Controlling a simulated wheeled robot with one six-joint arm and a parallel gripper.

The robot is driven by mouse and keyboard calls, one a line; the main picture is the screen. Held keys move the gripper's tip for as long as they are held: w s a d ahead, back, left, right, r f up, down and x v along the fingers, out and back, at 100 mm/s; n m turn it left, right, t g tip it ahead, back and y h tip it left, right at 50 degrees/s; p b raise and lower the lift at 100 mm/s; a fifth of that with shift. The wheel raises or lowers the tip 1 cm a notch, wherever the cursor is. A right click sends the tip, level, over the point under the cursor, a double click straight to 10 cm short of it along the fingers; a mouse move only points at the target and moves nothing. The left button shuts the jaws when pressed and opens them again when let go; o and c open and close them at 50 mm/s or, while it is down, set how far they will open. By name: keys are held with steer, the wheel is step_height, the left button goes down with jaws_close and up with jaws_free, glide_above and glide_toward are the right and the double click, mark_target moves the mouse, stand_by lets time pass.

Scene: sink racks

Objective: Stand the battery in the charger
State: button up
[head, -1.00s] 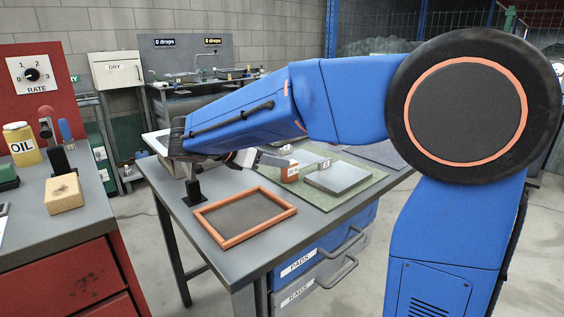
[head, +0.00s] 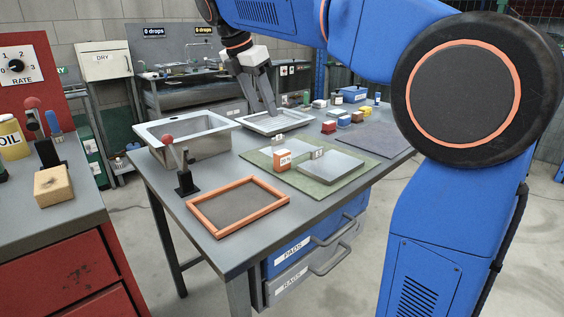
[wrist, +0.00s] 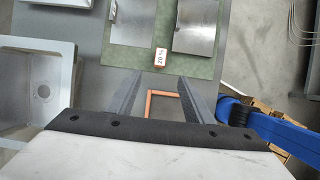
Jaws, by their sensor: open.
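A small orange block with a white "20 %" label, which looks like the battery (head: 283,160), stands on the green mat (head: 262,159) between two flat grey plates. Its labelled face shows in the wrist view (wrist: 160,57), ahead of my fingertips. My gripper (head: 263,108) is open and empty, raised above the bench, and appears behind the block in the head view. In the wrist view my gripper (wrist: 159,80) has its two dark fingers apart with nothing between them. I cannot tell which thing is the charger; the numbered plates (head: 331,167) on the mat carry small upright tags.
A steel sink (head: 190,145) and a red-knobbed lever (head: 185,180) are at the bench's left. An orange-framed tray (head: 238,207) lies in front. Several small coloured blocks (head: 343,121) and a blue bin (head: 355,95) stand at the back right. A dark mat (head: 372,140) is bare.

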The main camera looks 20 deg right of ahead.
mark_target(281, 152)
steer(key=x, duration=1.6)
steer(key=shift+d+f, duration=0.15)
steer(key=shift+d, duration=0.05)
jaws_close()
